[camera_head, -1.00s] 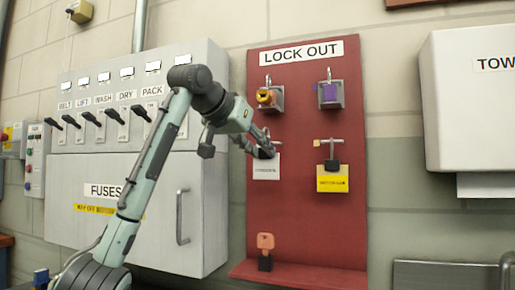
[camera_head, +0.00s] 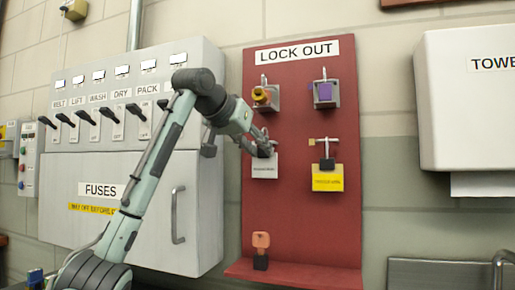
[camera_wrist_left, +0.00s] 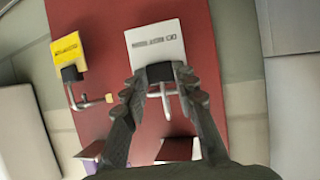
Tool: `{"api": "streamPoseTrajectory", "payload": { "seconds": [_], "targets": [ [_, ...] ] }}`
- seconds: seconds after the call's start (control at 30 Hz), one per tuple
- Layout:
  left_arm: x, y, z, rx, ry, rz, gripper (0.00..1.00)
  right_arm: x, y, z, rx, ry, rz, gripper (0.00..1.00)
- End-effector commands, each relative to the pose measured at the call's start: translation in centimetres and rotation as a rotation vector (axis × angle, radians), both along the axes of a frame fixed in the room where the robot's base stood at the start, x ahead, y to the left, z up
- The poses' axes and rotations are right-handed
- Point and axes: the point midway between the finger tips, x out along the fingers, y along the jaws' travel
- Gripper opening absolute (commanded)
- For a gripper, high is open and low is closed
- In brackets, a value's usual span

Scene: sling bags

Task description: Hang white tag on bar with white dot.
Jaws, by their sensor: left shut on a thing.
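The white tag (camera_head: 264,168) with a black top hangs at the left of the red board's middle row. My left gripper (camera_head: 265,150) is at its top. In the left wrist view, the fingers (camera_wrist_left: 162,84) are shut on the black top of the white tag (camera_wrist_left: 156,44). A metal bar (camera_wrist_left: 170,92) shows between the fingers there; whether the tag's loop is around it I cannot tell. A white dot cannot be made out; the gripper covers much of that bar. My right gripper is not in view.
The yellow tag (camera_head: 328,180) hangs on the bar to the right, which has a yellow dot. Orange and purple padlocks (camera_head: 324,92) hang above. An orange key-like item (camera_head: 261,243) stands on the bottom shelf. The fuse cabinet (camera_head: 130,200) is left of the board.

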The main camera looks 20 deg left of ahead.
Motion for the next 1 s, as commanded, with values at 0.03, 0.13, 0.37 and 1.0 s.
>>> {"api": "streamPoseTrajectory", "payload": {
  "seconds": [0.03, 0.13, 0.37, 1.0],
  "targets": [
    [0.0, 0.0, -0.1, 0.000, 0.000, 0.000, 0.00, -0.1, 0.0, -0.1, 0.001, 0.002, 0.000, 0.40],
    [0.0, 0.0, -0.3, 0.000, 0.000, 0.000, 0.00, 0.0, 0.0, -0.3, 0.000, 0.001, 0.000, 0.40],
    [0.0, 0.0, -1.3, 0.000, 0.000, 0.000, 0.00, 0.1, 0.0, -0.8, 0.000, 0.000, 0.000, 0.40],
    [0.0, 0.0, -2.4, -0.001, 0.000, 0.000, 0.36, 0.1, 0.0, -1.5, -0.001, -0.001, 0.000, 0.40]
  ]
}}
